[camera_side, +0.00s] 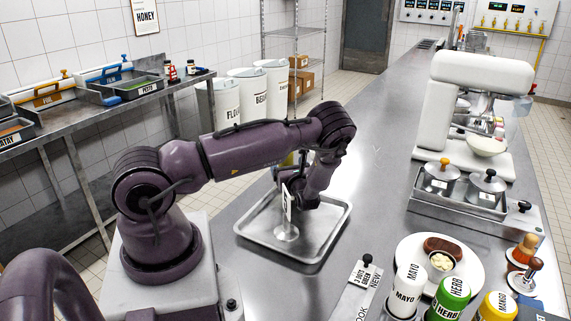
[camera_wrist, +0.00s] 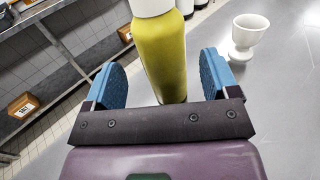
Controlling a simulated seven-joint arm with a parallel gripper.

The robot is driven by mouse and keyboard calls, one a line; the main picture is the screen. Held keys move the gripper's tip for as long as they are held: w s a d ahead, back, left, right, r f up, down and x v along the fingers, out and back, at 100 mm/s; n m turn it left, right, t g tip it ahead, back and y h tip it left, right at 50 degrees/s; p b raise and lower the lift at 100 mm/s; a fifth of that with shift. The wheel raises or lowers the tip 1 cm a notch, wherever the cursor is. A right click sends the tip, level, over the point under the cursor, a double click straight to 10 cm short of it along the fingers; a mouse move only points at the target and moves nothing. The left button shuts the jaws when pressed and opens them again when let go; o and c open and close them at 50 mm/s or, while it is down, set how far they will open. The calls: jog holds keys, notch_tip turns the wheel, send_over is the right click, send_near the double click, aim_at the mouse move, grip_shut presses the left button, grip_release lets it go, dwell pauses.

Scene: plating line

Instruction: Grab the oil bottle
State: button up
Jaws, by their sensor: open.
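A yellow bottle with a white upper part (camera_wrist: 165,42) stands upright in the wrist view; it fits the oil bottle, but no label shows. My gripper (camera_wrist: 161,70) is open, with one blue finger on each side of the bottle's lower part. Gaps show between the bottle and both fingers, so neither visibly touches it. In the side view my gripper (camera_side: 298,187) is beyond the metal tray's sign, and the bottle is almost wholly hidden behind my arm.
A metal tray (camera_side: 262,238) with an upright sign (camera_side: 288,205) lies on the counter close to my gripper. A white footed cup (camera_wrist: 247,38) stands to the right of the bottle. Pots (camera_side: 440,174), a mixer (camera_side: 480,75) and sauce bottles (camera_side: 448,297) stand farther right.

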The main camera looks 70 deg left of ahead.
aim_at(288, 163)
jog(key=a, duration=0.4)
jog(key=shift+w, duration=0.15)
jog(key=c, duration=1.1)
jog(key=shift+r, duration=0.1)
